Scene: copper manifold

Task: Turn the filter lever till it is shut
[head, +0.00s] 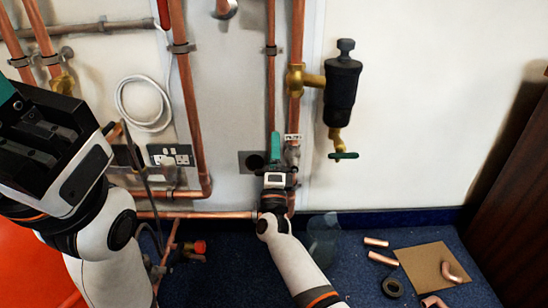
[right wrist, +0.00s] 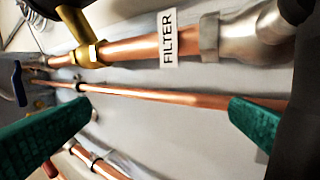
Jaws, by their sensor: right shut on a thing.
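The FILTER label (head: 292,137) is on a vertical copper pipe, and it also shows in the right wrist view (right wrist: 168,38). A silvery valve body (right wrist: 255,35) sits just below it on that pipe, partly behind my gripper in the head view. My right gripper (head: 276,150) is at this valve, its green fingers apart in the right wrist view (right wrist: 150,125) but closed on the filter lever. The lever itself is hidden, so its angle cannot be told. My left gripper (head: 8,92) is at the far left, mostly cut off, with its opening unclear.
A black canister (head: 342,92) hangs right of the pipe on a brass tee (head: 297,79), with a green-handled tap (head: 343,156) below it. Copper pipes and a socket (head: 170,154) lie to the left. Offcuts and cardboard (head: 425,262) lie on the blue floor at right.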

